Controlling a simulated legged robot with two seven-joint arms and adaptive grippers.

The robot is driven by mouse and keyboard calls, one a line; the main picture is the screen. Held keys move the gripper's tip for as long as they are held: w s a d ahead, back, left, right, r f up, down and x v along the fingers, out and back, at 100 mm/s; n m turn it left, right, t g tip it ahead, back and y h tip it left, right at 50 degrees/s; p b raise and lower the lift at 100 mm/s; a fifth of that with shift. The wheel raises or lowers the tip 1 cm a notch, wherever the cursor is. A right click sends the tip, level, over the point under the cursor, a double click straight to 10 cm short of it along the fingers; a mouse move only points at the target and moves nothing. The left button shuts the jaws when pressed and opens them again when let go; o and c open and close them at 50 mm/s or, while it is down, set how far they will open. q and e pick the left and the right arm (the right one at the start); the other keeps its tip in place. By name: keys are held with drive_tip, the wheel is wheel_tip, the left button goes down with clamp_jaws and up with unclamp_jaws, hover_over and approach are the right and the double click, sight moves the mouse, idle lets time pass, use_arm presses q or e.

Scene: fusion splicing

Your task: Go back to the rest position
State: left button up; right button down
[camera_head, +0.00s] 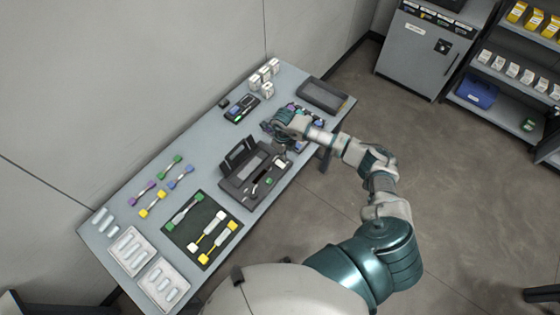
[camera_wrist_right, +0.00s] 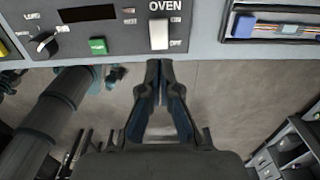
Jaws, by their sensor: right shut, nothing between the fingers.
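My right arm reaches over the table from the lower right. My right gripper (camera_head: 280,147) is small and dark in the head view, beside the right end of the black splicing machine (camera_head: 236,187), whose lid stands open. In the right wrist view the right gripper (camera_wrist_right: 159,65) has its fingertips together and empty. They point at the front edge of a grey panel marked OVEN (camera_wrist_right: 125,35), just below a white switch (camera_wrist_right: 159,34). Whether they touch it I cannot tell. My left gripper is not in view.
The grey table (camera_head: 130,188) runs along the wall. A cabinet (camera_head: 420,55) and shelves stand at the back right. The floor between is clear.

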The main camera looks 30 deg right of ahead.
drive_tip(key=shift+r, duration=0.3)
